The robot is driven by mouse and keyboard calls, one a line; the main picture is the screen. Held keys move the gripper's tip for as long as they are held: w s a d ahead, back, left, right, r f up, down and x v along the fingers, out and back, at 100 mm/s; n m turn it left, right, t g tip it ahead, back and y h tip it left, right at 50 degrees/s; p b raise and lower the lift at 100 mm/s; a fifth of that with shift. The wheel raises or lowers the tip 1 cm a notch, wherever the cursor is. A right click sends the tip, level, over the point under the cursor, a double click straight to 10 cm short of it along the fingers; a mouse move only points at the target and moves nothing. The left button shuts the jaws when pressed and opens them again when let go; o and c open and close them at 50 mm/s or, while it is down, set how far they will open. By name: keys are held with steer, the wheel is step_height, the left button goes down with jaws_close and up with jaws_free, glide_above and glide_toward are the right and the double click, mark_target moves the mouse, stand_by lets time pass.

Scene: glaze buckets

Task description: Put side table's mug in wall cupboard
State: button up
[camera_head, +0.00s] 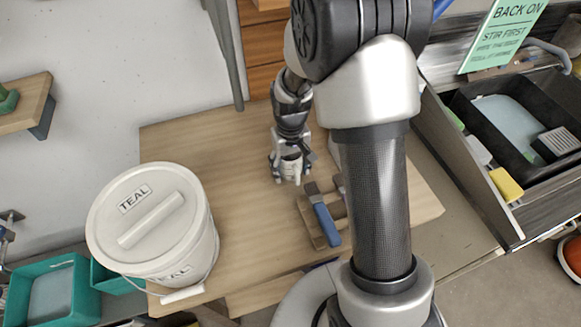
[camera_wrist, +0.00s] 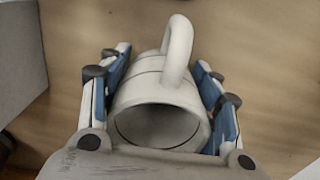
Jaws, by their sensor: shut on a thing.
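A pale grey-white mug (camera_wrist: 160,95) sits between the blue-padded fingers of my gripper (camera_wrist: 163,90) in the wrist view. Its handle points up in that picture and its open mouth faces the camera. In the head view, my gripper (camera_head: 290,165) is shut on the mug (camera_head: 291,168) over the wooden side table (camera_head: 245,235). I cannot tell whether the mug's base touches the table. No wall cupboard is clearly recognisable in either view.
A white lidded bucket marked TEAL (camera_head: 150,220) stands at the table's left. A blue-handled tool (camera_head: 326,222) lies on a wooden block right of the mug. A dark sink (camera_head: 520,120) is at right. Teal bins (camera_head: 50,295) stand lower left.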

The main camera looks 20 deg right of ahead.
steer(key=shift+r, duration=0.1)
steer(key=o, duration=1.3)
steer(key=shift+c, duration=0.2)
